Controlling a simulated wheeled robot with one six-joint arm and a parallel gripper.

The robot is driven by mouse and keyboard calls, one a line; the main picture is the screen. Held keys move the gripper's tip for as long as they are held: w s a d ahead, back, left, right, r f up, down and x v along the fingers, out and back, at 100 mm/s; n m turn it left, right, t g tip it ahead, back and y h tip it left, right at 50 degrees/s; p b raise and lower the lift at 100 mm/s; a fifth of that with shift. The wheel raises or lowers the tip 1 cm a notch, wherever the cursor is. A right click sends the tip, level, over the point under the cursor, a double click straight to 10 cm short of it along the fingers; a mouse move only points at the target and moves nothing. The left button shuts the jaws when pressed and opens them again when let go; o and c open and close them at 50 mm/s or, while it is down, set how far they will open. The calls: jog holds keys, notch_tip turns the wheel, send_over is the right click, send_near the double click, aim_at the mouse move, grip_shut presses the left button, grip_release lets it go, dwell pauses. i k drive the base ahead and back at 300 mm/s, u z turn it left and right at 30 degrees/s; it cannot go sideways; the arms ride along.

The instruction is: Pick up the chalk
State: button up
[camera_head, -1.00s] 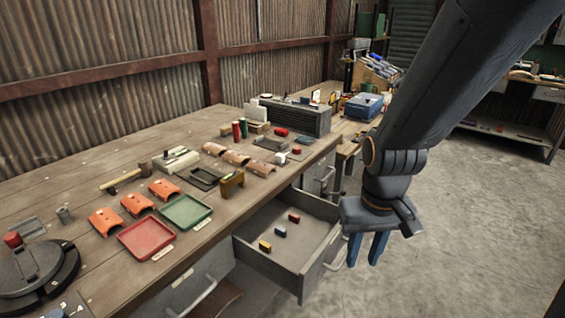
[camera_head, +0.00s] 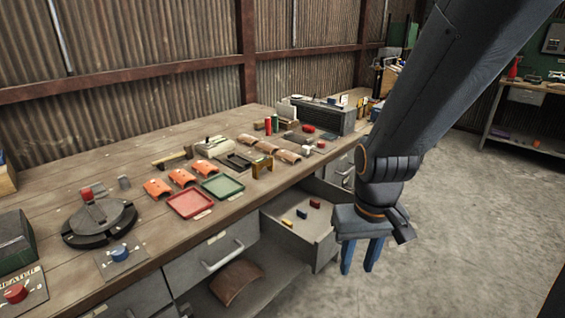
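I cannot tell for sure which thing is the chalk. Small yellow (camera_head: 287,223), blue (camera_head: 302,213) and red (camera_head: 314,203) pieces lie apart from each other in the open drawer (camera_head: 327,234) under the bench. My gripper (camera_head: 360,257) hangs in front of the bench, to the right of the drawer in the picture, with its fingers pointing down. Its two fingers are apart with nothing seen between them. My arm hides part of the bench behind it.
The wooden bench (camera_head: 130,158) holds a red tray (camera_head: 190,203), a green tray (camera_head: 222,187), orange curved pieces (camera_head: 158,189), a hammer (camera_head: 172,160) and a round dark turntable (camera_head: 100,224). The concrete floor (camera_head: 440,215) at the right is clear.

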aim_at(305, 149)
jog(key=u, duration=0.4)
jog(key=k, duration=0.95)
jog(key=z, duration=0.45)
jog(key=i, duration=0.65)
jog(key=z, duration=0.95)
jog(key=i, duration=1.55)
jog(key=u, duration=1.15)
jog(key=i, duration=0.5)
jog(key=u, duration=0.5)
